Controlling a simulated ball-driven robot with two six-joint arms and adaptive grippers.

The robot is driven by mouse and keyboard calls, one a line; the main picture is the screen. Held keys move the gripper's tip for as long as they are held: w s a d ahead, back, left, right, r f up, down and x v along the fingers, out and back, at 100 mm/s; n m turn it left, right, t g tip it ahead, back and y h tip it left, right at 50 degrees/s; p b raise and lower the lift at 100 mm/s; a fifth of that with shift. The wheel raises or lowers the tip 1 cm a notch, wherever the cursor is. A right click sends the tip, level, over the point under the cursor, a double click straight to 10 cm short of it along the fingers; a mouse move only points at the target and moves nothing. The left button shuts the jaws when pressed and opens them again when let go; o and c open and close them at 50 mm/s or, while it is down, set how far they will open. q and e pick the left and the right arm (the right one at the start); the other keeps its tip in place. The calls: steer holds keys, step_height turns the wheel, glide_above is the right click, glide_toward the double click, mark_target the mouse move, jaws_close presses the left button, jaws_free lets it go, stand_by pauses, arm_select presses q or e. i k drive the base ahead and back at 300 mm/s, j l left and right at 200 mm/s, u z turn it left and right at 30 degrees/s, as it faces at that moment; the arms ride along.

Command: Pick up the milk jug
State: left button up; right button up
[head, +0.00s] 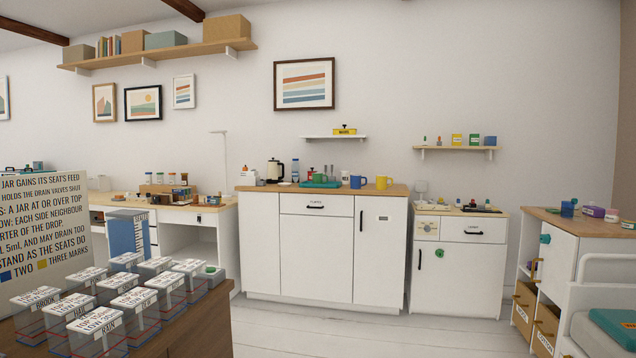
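A small white container (346,176) with dark lettering, which looks like the milk jug, stands upright on the wooden top of the white cabinet (330,250) in the middle of the room. The lettering is too small to read surely. A blue mug (358,182) stands close to its right. A green tray (320,184) with small items lies to its left. Neither of my grippers is in view.
A kettle (275,170) and a yellow mug (383,183) share the cabinet top. Several clear labelled jars (100,318) stand on a brown surface at the lower left. The white floor (370,332) before the cabinet is clear. A bed (600,330) is at the lower right.

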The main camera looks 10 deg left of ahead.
mark_target(344, 176)
steer(key=i+z, duration=0.2)
steer(key=i, duration=3.15)
